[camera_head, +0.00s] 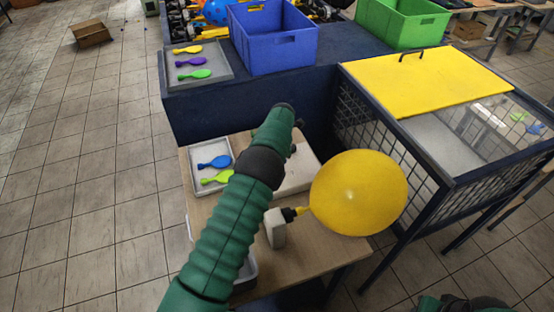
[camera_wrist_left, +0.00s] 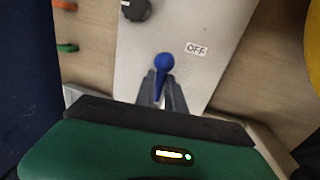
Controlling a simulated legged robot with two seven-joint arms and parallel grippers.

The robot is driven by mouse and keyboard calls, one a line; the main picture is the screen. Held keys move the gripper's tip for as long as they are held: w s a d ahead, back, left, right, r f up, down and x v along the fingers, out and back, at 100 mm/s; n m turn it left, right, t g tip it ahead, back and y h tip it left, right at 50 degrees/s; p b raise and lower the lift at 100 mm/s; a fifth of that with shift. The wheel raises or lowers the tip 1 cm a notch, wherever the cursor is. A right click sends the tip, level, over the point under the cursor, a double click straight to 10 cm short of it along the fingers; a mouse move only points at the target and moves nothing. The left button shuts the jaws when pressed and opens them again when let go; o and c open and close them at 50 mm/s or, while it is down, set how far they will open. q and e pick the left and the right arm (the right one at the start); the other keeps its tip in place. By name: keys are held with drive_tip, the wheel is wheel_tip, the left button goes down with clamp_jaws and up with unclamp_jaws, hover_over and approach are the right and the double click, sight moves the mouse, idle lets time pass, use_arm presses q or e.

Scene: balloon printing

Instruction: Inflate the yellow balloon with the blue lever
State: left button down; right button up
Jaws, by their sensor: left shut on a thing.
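The yellow balloon (camera_head: 360,192) is large, round and inflated in the head view. Its neck is on the dark nozzle (camera_head: 288,214) of a white block at the table's front part. In the left wrist view the blue lever (camera_wrist_left: 163,62) has a round knob and stands on a pale panel (camera_wrist_left: 200,20), beside an "OFF" label (camera_wrist_left: 196,48). My left gripper (camera_wrist_left: 161,84) is shut on the blue lever, just below its knob. In the head view my left arm hides the lever and most of this gripper. My right gripper is out of view.
A grey tray (camera_head: 194,184) with blue and green balloons lies on the wooden table (camera_head: 290,277). Another tray (camera_head: 227,75) with several flat balloons is behind, by a blue crate (camera_head: 272,38) and green crate (camera_head: 402,22). A mesh cage with a yellow lid (camera_head: 430,80) stands right.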

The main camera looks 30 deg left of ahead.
use_arm(q)
drive_tip(key=shift+a, duration=0.15)
drive_tip(key=c, duration=1.6)
unclamp_jaws()
drive_tip(key=shift+o, duration=1)
drive_tip(key=shift+f, duration=0.1)
wheel_tip(320, 180, up, 16)
drive_tip(key=s+d+b, duration=0.2)
drive_tip(key=shift+d+r, duration=0.25)
drive_tip(key=shift+f, duration=0.15)
